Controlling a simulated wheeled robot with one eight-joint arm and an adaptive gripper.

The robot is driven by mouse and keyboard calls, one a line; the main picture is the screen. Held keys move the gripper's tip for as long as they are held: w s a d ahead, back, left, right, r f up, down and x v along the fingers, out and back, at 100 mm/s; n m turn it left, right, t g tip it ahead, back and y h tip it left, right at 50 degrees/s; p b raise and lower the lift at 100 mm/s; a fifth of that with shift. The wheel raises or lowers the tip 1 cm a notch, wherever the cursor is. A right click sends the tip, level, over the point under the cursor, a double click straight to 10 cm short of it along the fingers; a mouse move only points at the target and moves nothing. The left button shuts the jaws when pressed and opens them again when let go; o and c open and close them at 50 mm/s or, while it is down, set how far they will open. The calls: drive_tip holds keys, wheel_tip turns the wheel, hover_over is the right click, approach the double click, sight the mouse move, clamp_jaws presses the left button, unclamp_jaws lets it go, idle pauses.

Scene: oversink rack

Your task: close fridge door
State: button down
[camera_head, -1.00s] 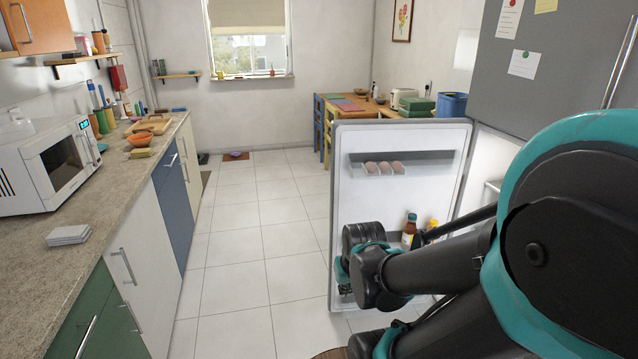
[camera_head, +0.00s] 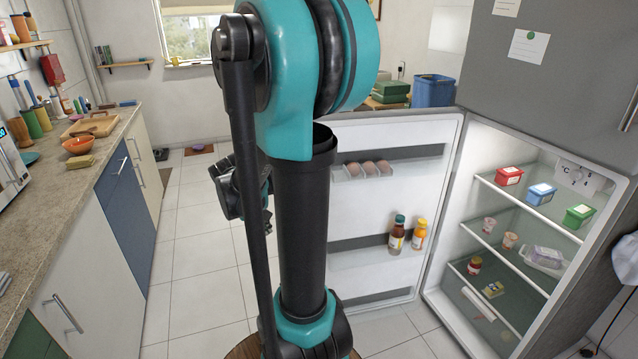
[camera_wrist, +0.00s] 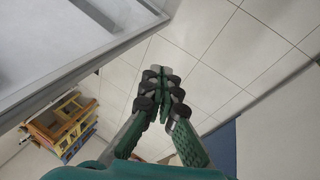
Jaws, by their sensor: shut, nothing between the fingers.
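The fridge door (camera_head: 385,205) stands wide open in the head view, its inner side with egg holder and bottles facing me. The open fridge (camera_head: 530,235) is to its right, with lit shelves. My arm stands upright in front of the door's left part and hides its free edge. In the wrist view my gripper (camera_wrist: 160,75) is shut and empty, pointing over the floor tiles. The door (camera_wrist: 75,45) fills the upper left there, and the gripper is apart from it. In the head view the fingers are mostly hidden behind my arm.
A counter with cabinets (camera_head: 70,215) runs along the left. Tiled floor (camera_head: 195,240) lies clear between the counter and the door.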

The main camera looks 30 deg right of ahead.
drive_tip(key=w+d+m+g+h, duration=0.3)
drive_tip(key=w+d+g+h, duration=0.5)
drive_tip(key=w+d, duration=1.25)
drive_tip(key=w+d+f+m+g+h, duration=0.3)
drive_tip(key=d+f+m+g, duration=0.1)
drive_tip(key=x, duration=0.9)
drive_tip(key=shift+s, duration=0.45)
drive_tip(key=shift+a+f, duration=0.1)
drive_tip(key=shift+f, duration=0.05)
